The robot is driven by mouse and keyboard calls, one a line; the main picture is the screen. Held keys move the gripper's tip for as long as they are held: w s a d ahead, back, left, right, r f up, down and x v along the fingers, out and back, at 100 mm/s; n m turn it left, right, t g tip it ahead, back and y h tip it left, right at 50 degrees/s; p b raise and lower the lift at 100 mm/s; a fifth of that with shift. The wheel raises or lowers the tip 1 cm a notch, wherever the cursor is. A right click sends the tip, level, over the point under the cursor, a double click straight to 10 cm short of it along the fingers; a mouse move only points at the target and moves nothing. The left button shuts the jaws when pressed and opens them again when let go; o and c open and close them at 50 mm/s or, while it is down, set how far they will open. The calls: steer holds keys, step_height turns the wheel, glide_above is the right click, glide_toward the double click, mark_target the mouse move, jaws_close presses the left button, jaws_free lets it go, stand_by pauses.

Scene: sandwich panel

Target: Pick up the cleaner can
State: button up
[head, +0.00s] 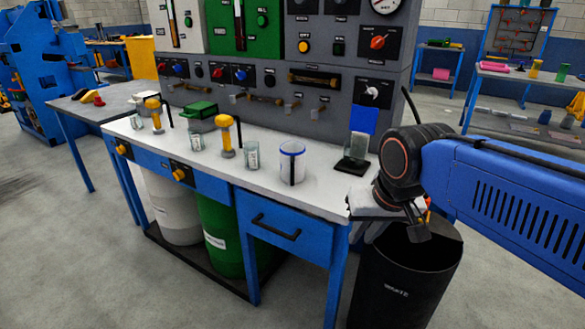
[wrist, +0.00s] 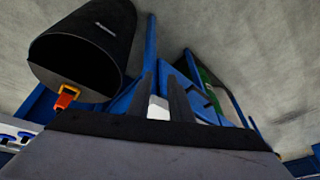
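I cannot clearly pick out a cleaner can in either view. A small orange and yellow part (wrist: 67,96) shows at the rim of the black bin in the wrist view; I cannot tell what it belongs to. My gripper (head: 417,230) is over the front right corner of the bench, above the black bin, partly hidden by my wrist. In the wrist view its two dark fingers (wrist: 163,90) stand apart with a gap between them, and nothing is held there.
The white-topped bench (head: 265,178) carries a blue-rimmed clear cup (head: 291,163), small beakers (head: 252,155) and yellow-topped fixtures (head: 226,138). The black waste bin (head: 400,285) stands at its right end. A green drum (head: 220,240) stands underneath. The front floor is clear.

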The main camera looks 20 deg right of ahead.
steer(key=w+a+r+m+g, duration=0.2)
steer(key=w+a+r+m, duration=0.1)
steer(key=w+r+m, duration=0.75)
step_height(320, 180, up, 6)
steer(key=m+g, duration=0.2)
steer(key=m, duration=0.6)
glide_above(293, 166)
steer(key=w, duration=0.1)
steer(key=shift+s+a+f, duration=0.1)
steer(key=shift+a+f, duration=0.05)
steer(key=shift+f, duration=4.15)
steer(key=shift+a+f, duration=0.1)
steer(key=shift+f, duration=4.2)
steer(key=shift+c, duration=0.6)
jaws_close()
